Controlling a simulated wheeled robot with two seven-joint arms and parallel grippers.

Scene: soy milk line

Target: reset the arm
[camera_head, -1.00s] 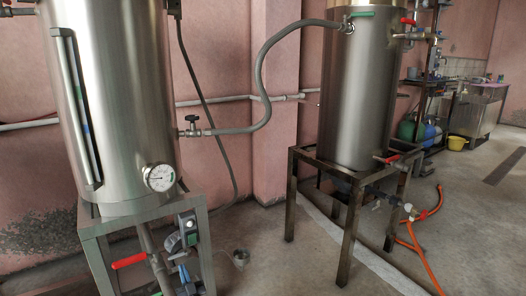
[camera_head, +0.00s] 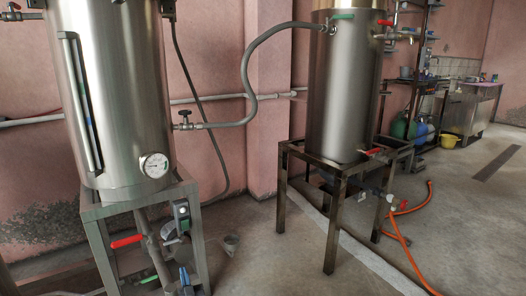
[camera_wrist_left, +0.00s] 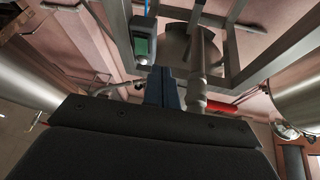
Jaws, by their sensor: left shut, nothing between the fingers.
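My left gripper (camera_head: 185,276) shows at the bottom edge of the head view, in front of the left metal stand and below the small control box (camera_head: 181,212). Its blue fingers (camera_wrist_left: 161,88) also show in the left wrist view, shut together with nothing between them. The control box with a green face (camera_wrist_left: 140,40) is just beyond the fingertips, and a pipe with a red handle (camera_wrist_left: 234,104) is to their right. Most of my left arm is out of the head view. My right gripper is not in view.
A steel tank (camera_head: 118,95) with a gauge (camera_head: 155,165) stands on the left stand (camera_head: 103,210). A second tank (camera_head: 343,95) stands on a dark frame (camera_head: 333,225), joined by a grey hose (camera_head: 250,75). An orange hose (camera_head: 402,243) lies at the right. Floor between the stands is mostly clear.

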